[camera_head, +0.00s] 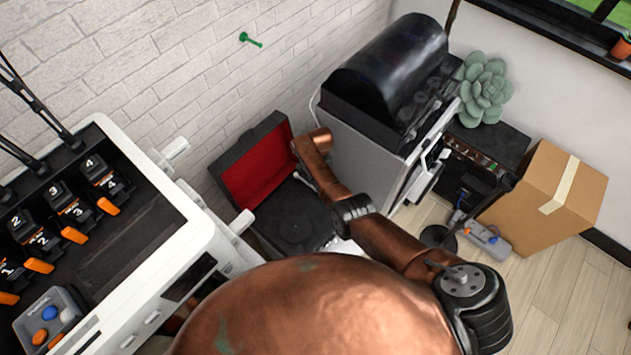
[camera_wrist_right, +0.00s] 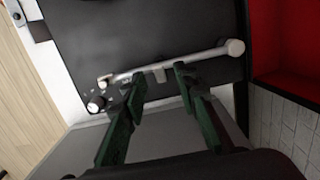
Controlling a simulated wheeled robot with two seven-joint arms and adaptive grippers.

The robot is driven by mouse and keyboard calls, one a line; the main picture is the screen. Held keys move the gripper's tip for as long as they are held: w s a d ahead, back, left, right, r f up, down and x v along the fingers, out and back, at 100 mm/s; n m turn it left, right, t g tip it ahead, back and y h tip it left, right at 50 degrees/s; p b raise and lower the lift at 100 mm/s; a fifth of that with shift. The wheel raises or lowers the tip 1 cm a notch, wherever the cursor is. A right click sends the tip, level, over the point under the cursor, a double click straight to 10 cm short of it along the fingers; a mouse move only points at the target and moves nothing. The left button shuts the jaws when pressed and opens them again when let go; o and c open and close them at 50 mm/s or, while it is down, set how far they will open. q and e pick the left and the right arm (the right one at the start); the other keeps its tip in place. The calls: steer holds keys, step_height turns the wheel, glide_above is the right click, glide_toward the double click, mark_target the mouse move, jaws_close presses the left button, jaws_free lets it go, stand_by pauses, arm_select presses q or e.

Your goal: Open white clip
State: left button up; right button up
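In the right wrist view, a pale bar like a tonearm (camera_wrist_right: 190,57) crosses a dark deck, with a round knob at its right end. My left gripper is not in view.
The red-lined lid (camera_head: 257,168) stands behind the deck. A grey machine with a black drum (camera_head: 388,62) stands right of it. A white rack with numbered black modules (camera_head: 152,200) is at left. A cardboard box (camera_head: 538,205) sits on the floor at right.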

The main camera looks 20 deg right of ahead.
steer(key=shift+r, duration=0.1)
step_height(320, 180, up, 12)
steer(key=d, duration=0.1)
steer(key=shift+w, duration=0.35)
steer(key=shift+c, duration=0.7)
steer(key=shift+w, duration=0.15)
steer(key=shift+c, duration=0.9)
steer(key=w+a+r+t+h+p, duration=0.2)
steer(key=w+a+t+h, duration=0.1)
steer(key=shift+h, duration=0.8)
steer(key=s+f, duration=0.1)
steer(key=f, duration=0.4)
steer(key=s+f, duration=0.2)
steer(key=f, duration=0.3)
steer(key=s+f+b, duration=0.1)
steer(key=s+f, duration=0.1)
steer(key=f, duration=0.3)
steer(key=shift+d, duration=0.4)
steer(key=shift+c, duration=0.5)
